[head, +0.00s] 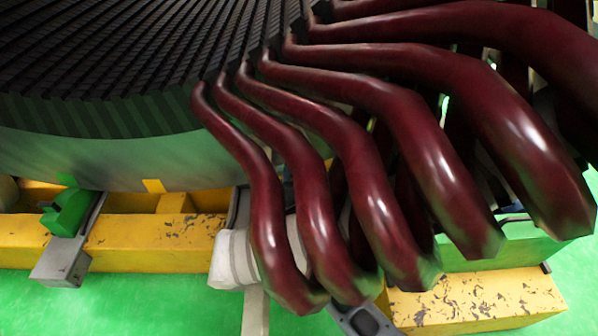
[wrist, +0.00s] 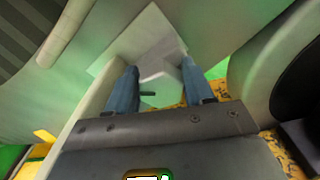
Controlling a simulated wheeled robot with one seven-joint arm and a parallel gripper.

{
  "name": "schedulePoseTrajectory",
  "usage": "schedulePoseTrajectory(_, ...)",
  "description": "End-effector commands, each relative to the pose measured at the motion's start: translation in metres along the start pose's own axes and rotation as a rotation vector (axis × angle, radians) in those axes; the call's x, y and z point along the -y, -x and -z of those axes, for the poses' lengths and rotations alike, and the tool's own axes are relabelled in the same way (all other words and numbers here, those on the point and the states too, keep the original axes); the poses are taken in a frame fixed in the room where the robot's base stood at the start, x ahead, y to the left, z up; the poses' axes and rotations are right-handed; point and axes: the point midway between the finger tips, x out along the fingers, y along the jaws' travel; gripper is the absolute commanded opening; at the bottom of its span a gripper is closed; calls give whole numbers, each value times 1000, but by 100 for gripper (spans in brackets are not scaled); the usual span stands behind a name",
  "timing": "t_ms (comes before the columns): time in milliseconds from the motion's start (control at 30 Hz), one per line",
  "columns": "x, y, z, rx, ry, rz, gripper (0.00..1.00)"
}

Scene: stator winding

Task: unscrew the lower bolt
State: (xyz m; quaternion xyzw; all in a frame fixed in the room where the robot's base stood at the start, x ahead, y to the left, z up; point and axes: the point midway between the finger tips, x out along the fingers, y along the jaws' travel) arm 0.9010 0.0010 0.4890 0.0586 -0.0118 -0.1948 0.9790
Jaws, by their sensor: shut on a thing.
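In the wrist view my gripper (wrist: 158,68) points up at a pale plate under the machine. Its two blue-grey fingers stand apart, shut on a pale grey piece (wrist: 164,88) between them that looks like the bolt. A small dark pin shows beside the left finger. The grip contact is partly hidden, and I cannot tell from this view whether this is the lower bolt. In the head view the stator (head: 110,150) fills the upper left, and its dark red coil bars (head: 375,190) hide my fingers and the bolt.
A yellow, chipped beam (head: 150,240) runs under the stator, with a green and grey bracket (head: 68,225) at its left. Another yellow block (head: 480,300) lies at the lower right. The coil bars hang close around my arm. Green floor is clear at the lower left.

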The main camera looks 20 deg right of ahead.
Motion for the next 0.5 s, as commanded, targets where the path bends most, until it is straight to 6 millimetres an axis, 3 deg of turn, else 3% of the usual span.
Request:
schedulePoseTrajectory(233,0,1,1,-2,0,-1,72)
schedulePoseTrajectory(500,0,2,0,-1,0,-1,73)
